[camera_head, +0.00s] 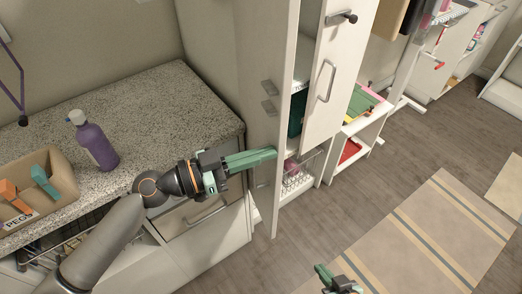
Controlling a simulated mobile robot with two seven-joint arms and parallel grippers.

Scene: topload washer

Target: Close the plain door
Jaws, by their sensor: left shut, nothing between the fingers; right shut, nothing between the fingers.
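A tall pale cabinet stands right of the counter, with a shelf interior showing between two panels. A pale panel (263,130) with two small grey fittings stands out on the left of the opening. A pale door (335,70) with a bar handle (326,82) stands partly open on its right. I cannot tell which of these is the plain door. My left gripper (272,154) is shut and empty, with its green fingers in front of the left panel; contact is unclear. My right gripper (322,270) is shut and empty, low above the floor and rug.
A granite counter (165,95) on the left holds a purple bottle (97,147) and a cardboard box (62,190). A wire basket (298,178) is low inside the cabinet. A low shelf (362,130) stands to its right. A striped rug (425,235) lies on open floor.

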